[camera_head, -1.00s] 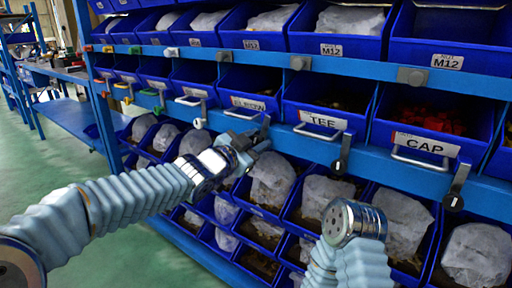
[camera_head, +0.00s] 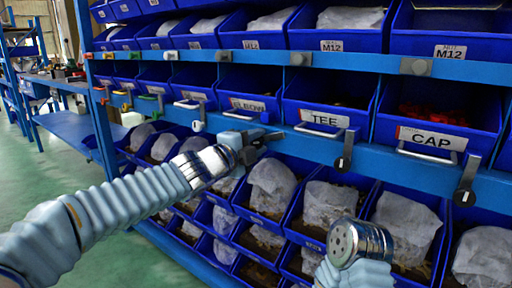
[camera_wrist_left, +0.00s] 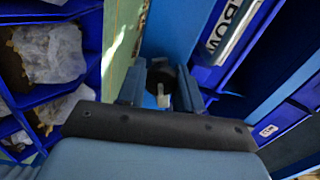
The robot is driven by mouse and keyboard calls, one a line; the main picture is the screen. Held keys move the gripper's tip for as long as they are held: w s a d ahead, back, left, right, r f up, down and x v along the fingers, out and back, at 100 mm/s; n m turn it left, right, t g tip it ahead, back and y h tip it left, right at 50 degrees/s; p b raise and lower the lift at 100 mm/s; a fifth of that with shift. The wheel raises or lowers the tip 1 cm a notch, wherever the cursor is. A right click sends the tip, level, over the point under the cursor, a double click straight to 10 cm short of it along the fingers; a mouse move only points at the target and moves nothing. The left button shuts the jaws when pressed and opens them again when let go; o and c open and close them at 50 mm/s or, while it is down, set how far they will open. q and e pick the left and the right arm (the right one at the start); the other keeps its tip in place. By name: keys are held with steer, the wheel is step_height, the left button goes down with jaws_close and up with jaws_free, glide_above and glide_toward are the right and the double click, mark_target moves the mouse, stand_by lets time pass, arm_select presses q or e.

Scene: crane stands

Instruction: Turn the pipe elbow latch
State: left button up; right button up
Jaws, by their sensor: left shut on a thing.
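The blue bin labelled ELBOW (camera_head: 249,103) sits in the middle row of the rack. Its latch (camera_head: 273,135) is on the blue rail just below it, partly covered by my left gripper (camera_head: 258,143). In the left wrist view the two fingers (camera_wrist_left: 160,88) stand either side of the dark latch (camera_wrist_left: 160,74) with a pale tip between them. The left gripper is shut on the latch. The latch's exact angle is hard to tell. My right arm end (camera_head: 358,243) shows at the lower right, with no fingers visible.
The TEE bin (camera_head: 323,118) and CAP bin (camera_head: 431,137) are to the right, with hanging latches (camera_head: 343,150) and (camera_head: 466,180). Lower bins hold pale bagged parts (camera_head: 272,187). Open green floor (camera_head: 110,240) lies at left.

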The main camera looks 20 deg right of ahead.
arm_select(q)
steer(key=shift+s+d+f+m+b, duration=0.1)
steer(key=shift+m+b, duration=0.15)
steer(key=shift+m, duration=0.75)
steer(key=shift+f+m+b, duration=0.1)
steer(key=shift+m+b, duration=0.15)
steer(key=shift+m, duration=0.75)
steer(key=o, duration=1)
steer(key=shift+r, duration=0.1)
steer(key=shift+a, duration=0.2)
steer(key=b+v, duration=0.1)
steer(key=v, duration=1.2)
steer(key=shift+s+a, duration=0.15)
steer(key=shift+s, duration=0.05)
